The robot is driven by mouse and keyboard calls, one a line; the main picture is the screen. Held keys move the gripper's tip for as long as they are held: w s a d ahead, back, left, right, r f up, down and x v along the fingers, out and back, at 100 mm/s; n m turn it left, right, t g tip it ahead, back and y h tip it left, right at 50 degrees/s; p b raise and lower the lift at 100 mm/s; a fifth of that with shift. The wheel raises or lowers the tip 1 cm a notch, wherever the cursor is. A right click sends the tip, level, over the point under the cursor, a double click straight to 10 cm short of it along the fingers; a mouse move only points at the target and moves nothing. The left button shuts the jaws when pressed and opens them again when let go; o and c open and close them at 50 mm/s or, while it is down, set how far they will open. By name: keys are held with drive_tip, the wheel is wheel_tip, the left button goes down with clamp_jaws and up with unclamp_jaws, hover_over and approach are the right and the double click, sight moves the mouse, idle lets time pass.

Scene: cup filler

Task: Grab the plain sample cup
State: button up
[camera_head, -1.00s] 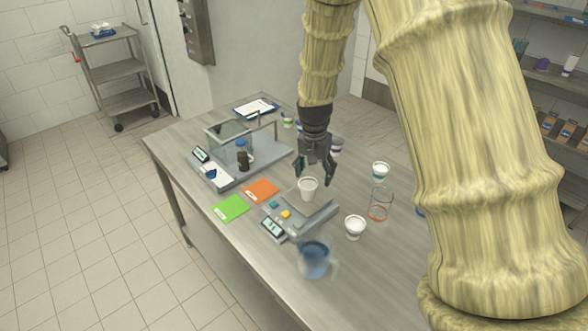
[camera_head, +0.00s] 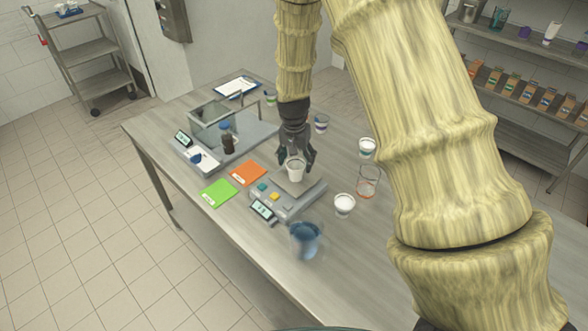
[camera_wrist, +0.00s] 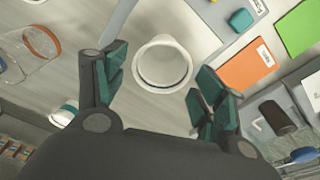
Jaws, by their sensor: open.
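A plain white sample cup (camera_head: 296,170) stands upright on the plate of the grey scale (camera_head: 289,200). My gripper (camera_head: 296,160) is open just above and around the cup's top in the head view. In the wrist view, the plain cup (camera_wrist: 162,64) lies between and slightly beyond the teal-padded fingertips of my gripper (camera_wrist: 160,80), with gaps on both sides. Another white cup (camera_head: 344,204) stands on the table right of the scale, and a cup with a dark band (camera_head: 367,147) stands farther back.
A clear glass beaker (camera_head: 368,182) and a blue jug (camera_head: 305,239) stand near the scale. Orange (camera_head: 248,172) and green (camera_head: 218,193) cards lie to its left. A grey station with a dark bottle (camera_head: 229,144) stands behind them. The table's front-left strip is clear.

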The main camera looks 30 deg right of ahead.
sight(296, 164)
drive_tip(key=shift+w+f, duration=0.15)
drive_tip(key=shift+a+f+p, duration=0.1)
drive_tip(key=shift+f+p, duration=0.15)
drive_tip(key=shift+p, duration=0.3)
drive_tip(key=shift+s+a+f+p, duration=0.15)
drive_tip(key=shift+s+f+p, duration=0.15)
drive_tip(key=shift+s+p, duration=0.3)
drive_tip(key=shift+s+f, duration=0.1)
drive_tip(key=shift+f, duration=0.3)
drive_tip(key=shift+w+f+p, duration=0.15)
drive_tip(key=shift+w+f, duration=0.2)
drive_tip(key=shift+f, duration=0.25)
drive_tip(key=shift+w+f+p, duration=0.15)
drive_tip(key=shift+w+f, duration=0.15)
drive_tip(key=shift+f, duration=0.25)
drive_tip(key=shift+s+r, duration=0.25)
drive_tip(key=shift+s, duration=0.1)
drive_tip(key=shift+w+f, duration=0.15)
drive_tip(key=shift+f, duration=0.05)
drive_tip(key=c, duration=0.4)
drive_tip(key=shift+c, duration=0.9)
drive_tip(key=shift+r, duration=0.1)
